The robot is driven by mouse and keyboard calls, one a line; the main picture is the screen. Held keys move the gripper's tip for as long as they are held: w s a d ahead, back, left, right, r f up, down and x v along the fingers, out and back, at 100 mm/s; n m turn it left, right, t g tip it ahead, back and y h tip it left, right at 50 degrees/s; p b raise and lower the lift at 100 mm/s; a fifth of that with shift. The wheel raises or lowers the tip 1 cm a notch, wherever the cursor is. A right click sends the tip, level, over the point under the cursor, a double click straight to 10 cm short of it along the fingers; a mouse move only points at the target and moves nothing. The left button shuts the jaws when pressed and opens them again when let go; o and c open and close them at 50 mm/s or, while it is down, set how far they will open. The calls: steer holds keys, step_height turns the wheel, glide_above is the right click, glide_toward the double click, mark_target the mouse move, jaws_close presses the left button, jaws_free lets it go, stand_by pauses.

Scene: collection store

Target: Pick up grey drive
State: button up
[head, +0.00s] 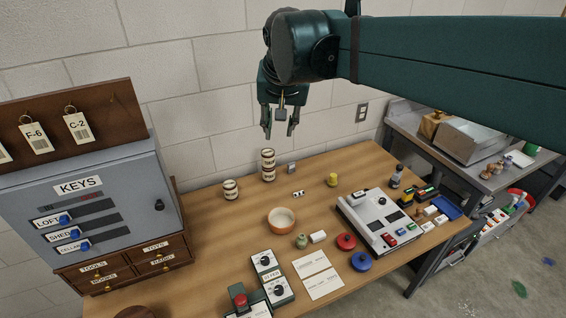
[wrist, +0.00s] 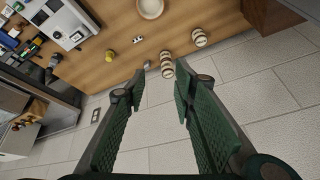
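My gripper (head: 280,131) is open and empty, held high in front of the block wall, above the back of the wooden table. In the wrist view its two green fingers (wrist: 159,78) stand wide apart. A small grey item (head: 291,168) stands at the table's back edge, right of a stack of striped cups; it may be the grey drive, but it is too small to be sure. It also shows in the wrist view (wrist: 147,65), just beyond the fingertips. Several small stick-like items (head: 428,191) lie at the table's right; I cannot tell whether one is the grey drive.
Striped cups (head: 268,165) stand at the back. A bowl (head: 281,220), a yellow object (head: 333,180), a white console (head: 381,221) and a blue tray (head: 447,207) occupy the table. A key cabinet (head: 110,200) stands left.

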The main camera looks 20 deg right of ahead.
steer(key=w+d+m+g, duration=0.1)
steer(key=w+d+m, duration=0.25)
steer(key=w, duration=0.65)
steer(key=m+g+h, duration=0.2)
steer(key=m+g, duration=0.1)
steer(key=m, duration=0.4)
glide_above(292, 163)
steer(key=a, duration=0.2)
steer(key=f, duration=3.8)
steer(key=shift+s+a, duration=0.15)
steer(key=shift+s, duration=0.1)
steer(key=shift+x, duration=1.3)
